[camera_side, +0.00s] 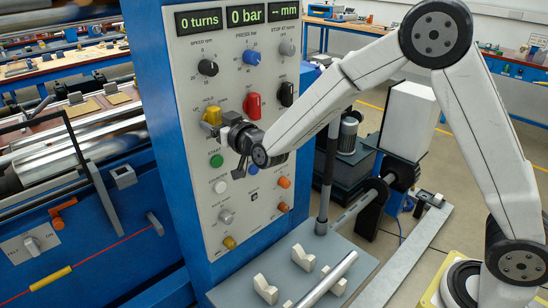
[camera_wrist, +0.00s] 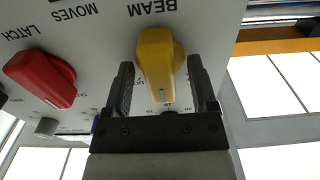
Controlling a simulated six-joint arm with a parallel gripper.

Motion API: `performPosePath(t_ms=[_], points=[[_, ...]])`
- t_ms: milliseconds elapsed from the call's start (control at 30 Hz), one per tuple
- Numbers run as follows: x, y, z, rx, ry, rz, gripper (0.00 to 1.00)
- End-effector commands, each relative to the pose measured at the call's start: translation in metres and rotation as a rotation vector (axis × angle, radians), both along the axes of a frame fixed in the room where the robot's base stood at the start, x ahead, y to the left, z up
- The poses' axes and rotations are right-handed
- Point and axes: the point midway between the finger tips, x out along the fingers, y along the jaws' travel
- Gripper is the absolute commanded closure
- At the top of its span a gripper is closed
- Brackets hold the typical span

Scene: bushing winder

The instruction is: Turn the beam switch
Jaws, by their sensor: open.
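The beam switch (camera_wrist: 157,65) is a yellow lever knob under the label BEAM in the wrist view. In the side view the yellow knob (camera_side: 212,114) is at the left of the grey panel, partly behind my gripper (camera_side: 220,128). In the wrist view my gripper (camera_wrist: 161,78) is open, one finger on each side of the yellow knob. A gap shows between each finger and the knob, so it is not clamped. The knob's handle points down in the wrist view, toward the gripper's palm. Contact at the panel cannot be told.
A red latch knob (camera_wrist: 42,78) is close on the left in the wrist view; it also shows in the side view (camera_side: 253,105). The panel (camera_side: 187,80) carries several other knobs and buttons. A grey table (camera_side: 235,290) with small blocks stands below.

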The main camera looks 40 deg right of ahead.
Motion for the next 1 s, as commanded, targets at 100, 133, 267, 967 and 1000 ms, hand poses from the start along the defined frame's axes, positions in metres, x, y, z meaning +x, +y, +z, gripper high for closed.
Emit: performPosePath(t_ms=[100, 133, 267, 967, 1000], points=[[-0.0002, 0.0, -0.0002, 0.0, 0.0, 0.0, 0.46], [-0.0002, 0.0, -0.0001, 0.0, 0.0, 0.0, 0.55], [-0.0002, 0.0, -0.0002, 0.0, 0.0, 0.0, 0.96], [-0.0005, 0.0, -0.0004, 0.177, 0.001, 0.0, 1.0], [-0.0005, 0.0, -0.0004, 0.206, 0.001, 0.0, 1.0]])
